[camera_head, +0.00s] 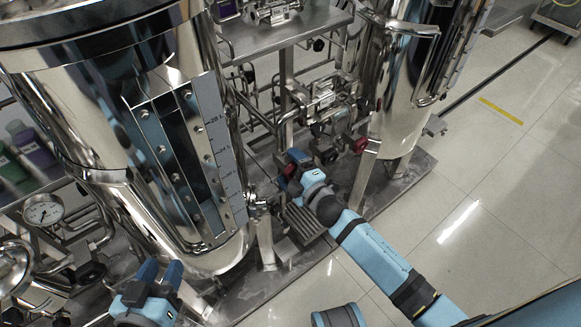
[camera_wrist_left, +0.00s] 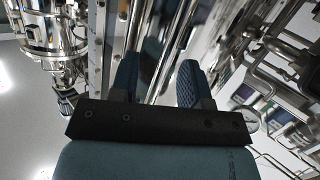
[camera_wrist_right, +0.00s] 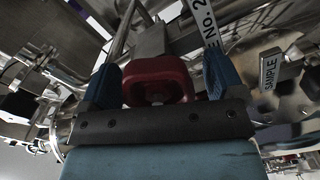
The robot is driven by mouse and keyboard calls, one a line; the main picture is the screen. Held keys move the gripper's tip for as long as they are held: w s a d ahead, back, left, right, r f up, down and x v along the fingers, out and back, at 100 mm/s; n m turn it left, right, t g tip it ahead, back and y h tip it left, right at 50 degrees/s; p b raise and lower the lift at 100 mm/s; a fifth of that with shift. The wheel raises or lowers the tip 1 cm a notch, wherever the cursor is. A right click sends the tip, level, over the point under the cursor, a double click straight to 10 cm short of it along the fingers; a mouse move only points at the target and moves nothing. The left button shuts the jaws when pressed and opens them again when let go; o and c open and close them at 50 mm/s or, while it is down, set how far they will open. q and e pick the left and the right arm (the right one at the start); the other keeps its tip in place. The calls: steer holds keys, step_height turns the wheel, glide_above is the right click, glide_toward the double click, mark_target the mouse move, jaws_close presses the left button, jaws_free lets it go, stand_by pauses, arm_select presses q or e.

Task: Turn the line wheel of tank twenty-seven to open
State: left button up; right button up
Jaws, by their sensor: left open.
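A red handle (camera_wrist_right: 155,80) sits between the two fingers of my right gripper (camera_wrist_right: 160,78) in the right wrist view. The fingers stand wide apart on either side of it; whether they press on it I cannot tell. In the head view my right gripper (camera_head: 290,165) is low between the two steel tanks, and the handle is mostly hidden there. A white tag (camera_wrist_right: 210,25) reading "NO. 2" is partly covered by a finger. My left gripper (camera_head: 160,275) is open and empty in front of the large left tank (camera_head: 120,190); its fingers also show in the left wrist view (camera_wrist_left: 158,85).
A second steel tank (camera_head: 405,80) stands to the right. Another red handle (camera_head: 360,145) is close to my right gripper. A plate reading "SAMPLE" (camera_wrist_right: 269,70) is to the right. Pipes crowd the space behind. The tiled floor (camera_head: 480,180) at right is mostly clear.

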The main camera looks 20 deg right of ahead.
arm_select(q)
steer(key=shift+r, duration=0.1)
arm_select(e)
steer(key=shift+s+d, duration=0.15)
steer(key=shift+s, duration=0.05)
arm_select(q)
steer(key=shift+g+y, duration=0.6)
steer(key=shift+g, duration=0.2)
steer(key=f, duration=0.1)
steer(key=a+f+p, duration=0.1)
steer(key=s+f+p, duration=0.1)
steer(key=shift+s+a+f, duration=0.1)
steer(key=shift+a+f, duration=0.15)
steer(key=shift+a, duration=0.1)
arm_select(e)
steer(key=v, duration=1.3)
steer(key=shift+s, duration=0.2)
arm_select(q)
steer(key=shift+r, duration=0.15)
arm_select(e)
steer(key=shift+r, duration=0.1)
